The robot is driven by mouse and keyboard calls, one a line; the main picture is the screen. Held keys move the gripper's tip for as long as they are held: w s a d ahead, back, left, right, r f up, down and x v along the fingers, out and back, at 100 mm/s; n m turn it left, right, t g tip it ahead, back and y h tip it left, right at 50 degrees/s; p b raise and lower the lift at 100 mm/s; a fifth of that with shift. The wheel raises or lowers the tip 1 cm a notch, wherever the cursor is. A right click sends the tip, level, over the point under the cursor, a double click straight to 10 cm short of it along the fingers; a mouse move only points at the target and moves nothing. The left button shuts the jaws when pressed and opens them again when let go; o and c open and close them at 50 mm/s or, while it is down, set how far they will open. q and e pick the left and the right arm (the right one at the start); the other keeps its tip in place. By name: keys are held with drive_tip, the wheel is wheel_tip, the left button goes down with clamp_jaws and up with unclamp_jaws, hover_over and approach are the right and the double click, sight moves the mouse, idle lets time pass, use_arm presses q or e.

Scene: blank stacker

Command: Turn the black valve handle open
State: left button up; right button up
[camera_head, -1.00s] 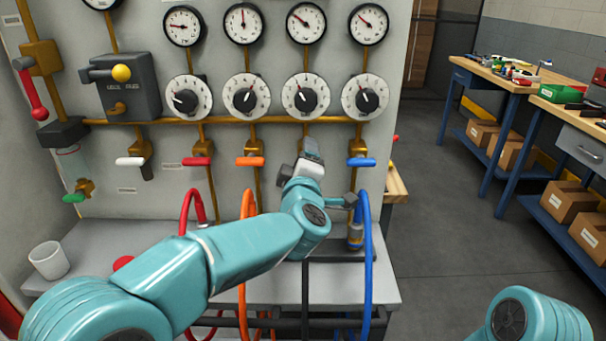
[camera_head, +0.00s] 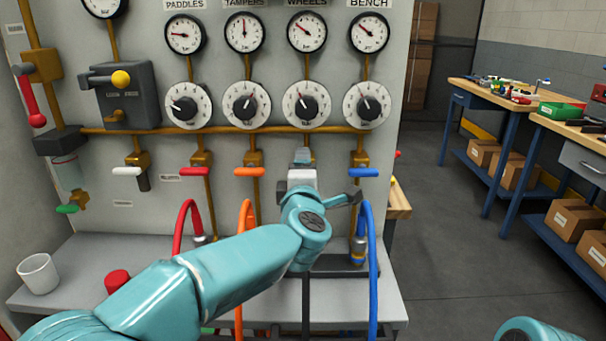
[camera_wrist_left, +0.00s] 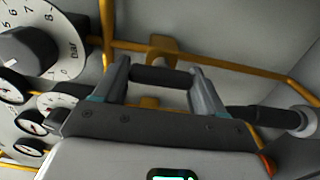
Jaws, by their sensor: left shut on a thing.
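The black valve handle (camera_wrist_left: 162,77) is a short dark bar in the left wrist view, lying between the two fingers of my left gripper (camera_wrist_left: 160,80). My left gripper is shut on it. In the head view, my left gripper (camera_head: 302,160) is at the panel, between the orange handle (camera_head: 249,171) and the blue handle (camera_head: 360,172). It hides the black handle there. The gripper points nearly straight up in that picture. The handle's exact angle is hard to tell. My right gripper is not in view.
A red handle (camera_head: 195,171) and a white handle (camera_head: 127,171) are further left on the panel. Dials and gauges sit above. Red, orange and blue hoses (camera_head: 370,260) rise near my left arm. A white cup (camera_head: 38,273) stands on the ledge. Floor at right is clear.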

use_arm(q)
drive_tip(key=o, duration=1)
drive_tip(key=shift+c, duration=0.2)
drive_tip(key=s+b, duration=0.1)
drive_tip(key=s, duration=1.5)
drive_tip(key=shift+s, duration=0.2)
